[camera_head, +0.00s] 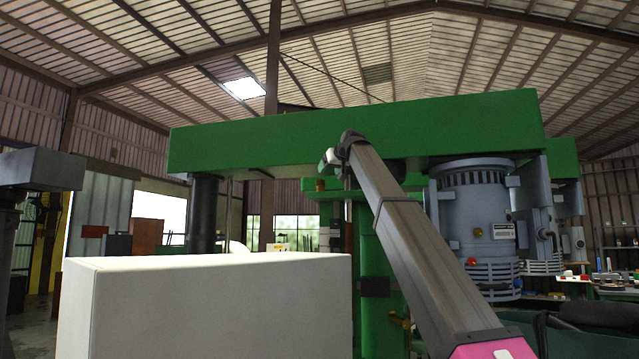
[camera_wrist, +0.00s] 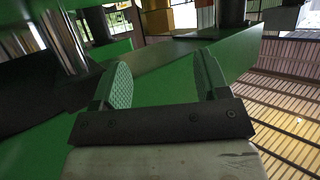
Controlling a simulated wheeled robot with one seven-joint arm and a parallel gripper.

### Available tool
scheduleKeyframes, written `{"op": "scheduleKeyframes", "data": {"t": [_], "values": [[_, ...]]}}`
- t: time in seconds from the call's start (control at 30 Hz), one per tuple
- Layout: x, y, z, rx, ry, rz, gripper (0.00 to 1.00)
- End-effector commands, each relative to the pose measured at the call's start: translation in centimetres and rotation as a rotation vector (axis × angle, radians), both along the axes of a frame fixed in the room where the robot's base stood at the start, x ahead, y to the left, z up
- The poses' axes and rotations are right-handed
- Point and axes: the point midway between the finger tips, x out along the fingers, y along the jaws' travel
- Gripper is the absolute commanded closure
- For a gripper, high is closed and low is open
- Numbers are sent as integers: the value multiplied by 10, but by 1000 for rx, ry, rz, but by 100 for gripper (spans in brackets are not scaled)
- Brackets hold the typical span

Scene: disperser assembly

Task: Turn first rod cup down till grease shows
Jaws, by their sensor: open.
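The disperser's green beam (camera_head: 350,130) spans the head view, with a grey motor (camera_head: 478,215) hanging at its right end. My gripper (camera_wrist: 163,80) shows in the wrist view with its two ridged finger pads spread apart and nothing between them. Green machine surface lies beyond the pads. A shiny steel rod (camera_wrist: 70,42) stands left of the left pad, apart from it. In the head view my arm reaches up to the beam's underside, and its end is too small there to tell its jaws. I cannot pick out the rod cup or any grease in either view.
A large white box (camera_head: 205,305) fills the lower left of the head view. A dark column (camera_head: 204,215) stands under the beam's left part, and a green column (camera_head: 376,270) stands behind my arm. Shelves with small items (camera_head: 612,285) are at the far right.

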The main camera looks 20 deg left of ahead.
Motion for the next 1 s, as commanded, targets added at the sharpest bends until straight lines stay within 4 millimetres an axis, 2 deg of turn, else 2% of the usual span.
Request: {"op": "scheduleKeyframes", "data": {"t": [0.3,0.5,0.87,1.0], "values": [[38,36,-20,-1,1,0,32],[55,54,-31,-1,1,0,32],[59,58,-35,-1,1,0,32],[59,58,-34,0,0,0,78]]}}
